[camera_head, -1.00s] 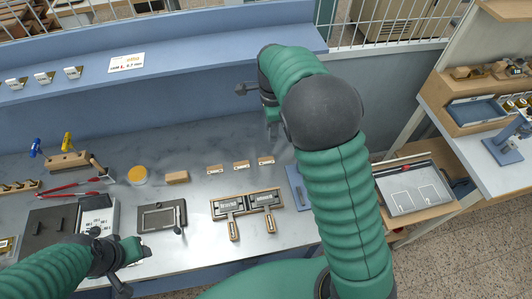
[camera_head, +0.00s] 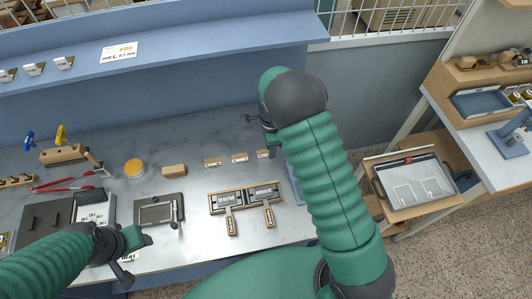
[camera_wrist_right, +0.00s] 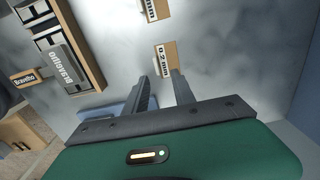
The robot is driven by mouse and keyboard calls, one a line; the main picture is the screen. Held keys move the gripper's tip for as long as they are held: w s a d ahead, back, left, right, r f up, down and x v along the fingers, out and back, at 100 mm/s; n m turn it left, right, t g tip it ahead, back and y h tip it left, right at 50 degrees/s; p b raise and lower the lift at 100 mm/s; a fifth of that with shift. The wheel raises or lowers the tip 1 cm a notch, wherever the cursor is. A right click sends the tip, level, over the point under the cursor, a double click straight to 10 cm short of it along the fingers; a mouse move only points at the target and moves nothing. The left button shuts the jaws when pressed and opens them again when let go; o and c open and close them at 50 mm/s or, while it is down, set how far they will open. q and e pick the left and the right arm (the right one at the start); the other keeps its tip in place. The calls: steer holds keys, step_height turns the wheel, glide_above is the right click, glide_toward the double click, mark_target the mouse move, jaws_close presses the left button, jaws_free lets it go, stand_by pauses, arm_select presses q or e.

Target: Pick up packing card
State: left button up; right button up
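Three small tan blocks with white labels stand in a row on the grey bench in the head view: the left one (camera_head: 212,162), the middle one (camera_head: 239,157) and the right one (camera_head: 263,154). In the right wrist view one labelled card (camera_wrist_right: 167,52) reads "0.2 mm" and lies just beyond the fingertips. A second labelled card (camera_wrist_right: 153,9) is further up. My right gripper (camera_wrist_right: 159,75) is open and empty, its fingers pointing at the "0.2 mm" card. In the head view it (camera_head: 272,142) hangs by the right block. My left gripper (camera_head: 147,241) is over the front left bench; its finger gap is unclear.
A wooden frame with type and two handles (camera_head: 245,197) lies in front of the blocks. A blue plate (camera_head: 294,184) is partly behind my right arm. A wooden block (camera_head: 174,171) and yellow-topped tin (camera_head: 134,168) stand left. A blue shelf (camera_head: 200,45) runs behind.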

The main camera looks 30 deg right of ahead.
mark_target(266, 153)
step_height(266, 153, down, 3)
steer(key=shift+f, duration=0.1)
steer(key=shift+a, duration=0.2)
steer(key=shift+c, duration=0.2)
steer(key=shift+c, duration=1.2)
jaws_close()
